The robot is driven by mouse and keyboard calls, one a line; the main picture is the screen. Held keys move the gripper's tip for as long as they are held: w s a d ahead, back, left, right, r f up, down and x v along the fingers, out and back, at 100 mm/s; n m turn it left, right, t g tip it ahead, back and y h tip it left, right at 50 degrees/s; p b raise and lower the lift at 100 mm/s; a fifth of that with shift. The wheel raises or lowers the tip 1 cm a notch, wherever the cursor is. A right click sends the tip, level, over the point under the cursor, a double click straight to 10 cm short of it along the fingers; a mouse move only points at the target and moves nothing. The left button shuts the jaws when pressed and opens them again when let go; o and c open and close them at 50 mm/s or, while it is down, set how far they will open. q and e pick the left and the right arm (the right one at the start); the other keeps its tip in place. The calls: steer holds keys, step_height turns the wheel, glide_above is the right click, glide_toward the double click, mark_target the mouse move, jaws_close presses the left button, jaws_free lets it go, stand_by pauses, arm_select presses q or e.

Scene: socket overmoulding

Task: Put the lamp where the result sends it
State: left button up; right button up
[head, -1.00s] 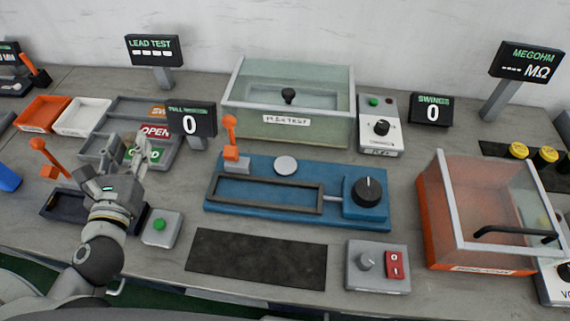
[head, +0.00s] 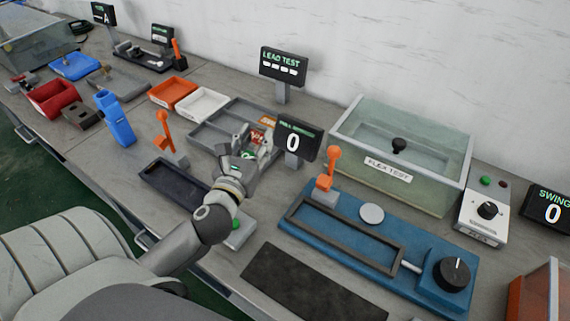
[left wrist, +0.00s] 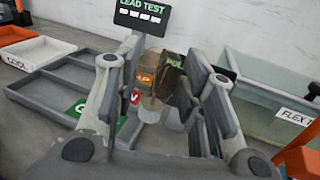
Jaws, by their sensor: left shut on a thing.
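My left gripper (head: 246,149) is over the front right part of the grey divided tray (head: 205,134) in the head view. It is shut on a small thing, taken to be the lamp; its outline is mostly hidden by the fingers. In the left wrist view a brownish, see-through shape (left wrist: 151,104) shows between the fingers, too unclear to name surely. The tray also shows in that view (left wrist: 38,98), with green, red and orange labels partly covered by the fingers. The lead test display (head: 283,66) shows dashes. The pull display (head: 297,141) reads 0. My right gripper is not in view.
The pull display stands close right of my gripper. A blue fixture (head: 345,265) with an orange lever (head: 333,160) is to the right, before the flex test tank (head: 430,190). White (head: 204,104) and orange (head: 174,92) bins stand left of the tray. A dark mat (head: 300,290) lies in front.

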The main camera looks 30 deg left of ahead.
arm_select(q)
steer(key=w+d+f+b, duration=0.1)
steer(key=f, duration=0.2)
steer(key=w+d+f+b, duration=0.1)
steer(key=w+d+f, duration=0.1)
steer(key=f, duration=0.1)
steer(key=w+d+f+b, duration=0.1)
steer(key=w+f, duration=0.1)
steer(key=f, duration=0.2)
steer(key=shift+d, duration=0.15)
steer(key=shift+r, duration=0.15)
steer(key=shift+f, duration=0.2)
steer(key=o, duration=0.9)
